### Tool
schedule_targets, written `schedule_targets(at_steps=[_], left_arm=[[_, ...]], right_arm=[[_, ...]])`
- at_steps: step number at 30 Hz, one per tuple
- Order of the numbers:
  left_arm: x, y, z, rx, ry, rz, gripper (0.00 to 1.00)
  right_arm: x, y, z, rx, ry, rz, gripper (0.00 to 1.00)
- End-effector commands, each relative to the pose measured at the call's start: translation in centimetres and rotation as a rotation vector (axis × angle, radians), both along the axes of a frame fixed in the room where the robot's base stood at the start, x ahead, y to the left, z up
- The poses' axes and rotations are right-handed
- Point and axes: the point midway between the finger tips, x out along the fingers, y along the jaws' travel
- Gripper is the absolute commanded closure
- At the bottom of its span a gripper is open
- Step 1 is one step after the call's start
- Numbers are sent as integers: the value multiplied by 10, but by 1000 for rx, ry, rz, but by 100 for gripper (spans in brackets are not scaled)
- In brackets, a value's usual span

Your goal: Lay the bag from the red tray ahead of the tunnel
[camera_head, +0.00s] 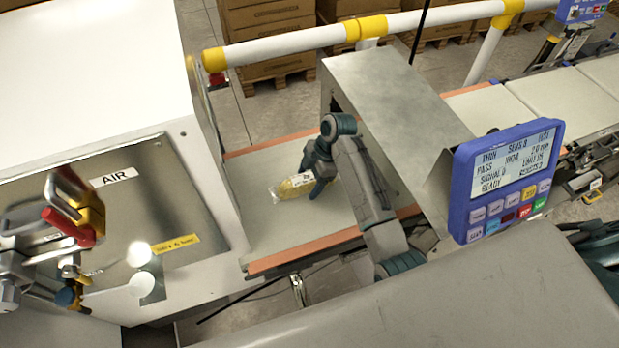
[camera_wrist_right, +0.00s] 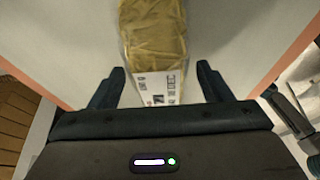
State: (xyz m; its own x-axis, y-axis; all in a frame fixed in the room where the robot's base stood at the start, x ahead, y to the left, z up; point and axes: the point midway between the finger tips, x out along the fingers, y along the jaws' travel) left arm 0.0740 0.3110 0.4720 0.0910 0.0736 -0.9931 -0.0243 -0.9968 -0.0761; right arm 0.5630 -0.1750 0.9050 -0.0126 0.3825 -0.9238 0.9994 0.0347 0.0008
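The bag (camera_head: 297,186) is clear with yellow contents and a white label. It lies on the pale belt (camera_head: 275,228), in front of the tunnel (camera_head: 400,85), a grey metal hood. The bag also shows in the right wrist view (camera_wrist_right: 155,45), its labelled end toward my gripper. My right gripper (camera_head: 316,180) is low over the belt at the bag. In the wrist view my right gripper (camera_wrist_right: 160,82) is open, with the labelled end between its fingers and gaps on both sides. The red tray and my left gripper are not in view.
A white cabinet with an air panel (camera_head: 120,200) stands left of the belt. A white and yellow rail (camera_head: 290,45) runs behind. Orange strips edge the belt, and its near part is clear.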

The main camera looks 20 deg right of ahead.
Motion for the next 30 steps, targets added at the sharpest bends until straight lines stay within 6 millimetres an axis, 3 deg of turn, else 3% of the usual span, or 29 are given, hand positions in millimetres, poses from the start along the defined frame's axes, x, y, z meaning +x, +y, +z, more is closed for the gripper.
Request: schedule_targets(at_steps=[8, 17, 19, 21, 30], left_arm=[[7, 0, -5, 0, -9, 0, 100], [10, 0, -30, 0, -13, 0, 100], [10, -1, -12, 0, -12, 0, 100], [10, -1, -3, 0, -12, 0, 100], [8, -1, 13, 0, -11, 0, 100]], right_arm=[[1, -4, 7, -1, -3, -1, 28], [3, -28, 61, -3, -8, 0, 28], [2, -33, 85, -3, -1, 0, 28], [2, -37, 95, -1, 0, 0, 28], [2, -45, 112, 1, 0, 0, 28]])
